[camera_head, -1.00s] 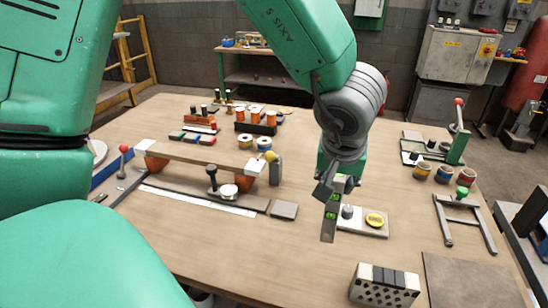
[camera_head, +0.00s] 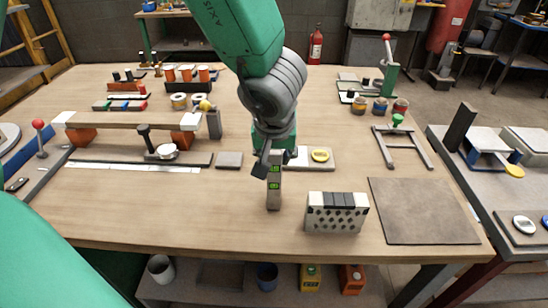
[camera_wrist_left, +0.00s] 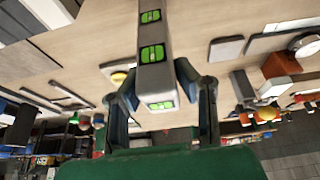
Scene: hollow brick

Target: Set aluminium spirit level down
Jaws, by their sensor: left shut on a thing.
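The aluminium spirit level (camera_head: 274,195) is a grey bar with green vials. It hangs upright in the head view, its lower end over the wooden table (camera_head: 130,215). My left gripper (camera_head: 268,168) is shut on its upper part. In the left wrist view the level (camera_wrist_left: 152,78) stands out between the two fingers (camera_wrist_left: 160,100), with its green vials facing the camera. I cannot tell whether its lower end touches the table. My right gripper does not show in either view.
A hollow brick (camera_head: 336,213) stands right of the level, and a dark flat mat (camera_head: 422,210) lies further right. A plate with a yellow round piece (camera_head: 320,155) lies behind the gripper. A small grey block (camera_head: 229,160) lies to the left. The front-left tabletop is clear.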

